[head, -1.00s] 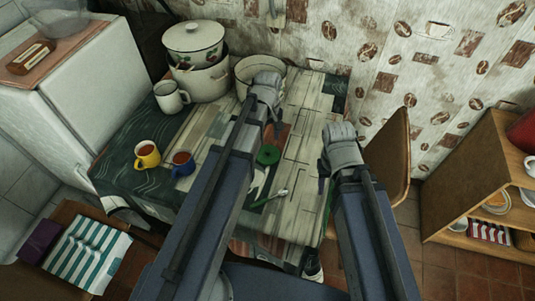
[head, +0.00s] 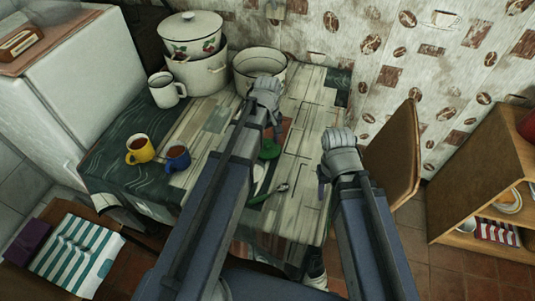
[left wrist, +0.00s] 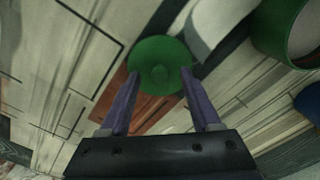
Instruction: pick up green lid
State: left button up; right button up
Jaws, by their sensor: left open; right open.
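The green lid (head: 270,151) lies on the table beside my left arm, which partly covers it in the head view. I cannot tell whether the fingers touch the lid. My right gripper (head: 323,188) is open and empty over the table's right edge.
A green round container (left wrist: 288,32) is near the lid in the left wrist view. A chair (head: 393,150) is at the right.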

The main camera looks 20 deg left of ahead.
pick_arm(q)
jog(key=shift+f, duration=0.5)
jog(key=shift+r, duration=0.1)
grip_shut()
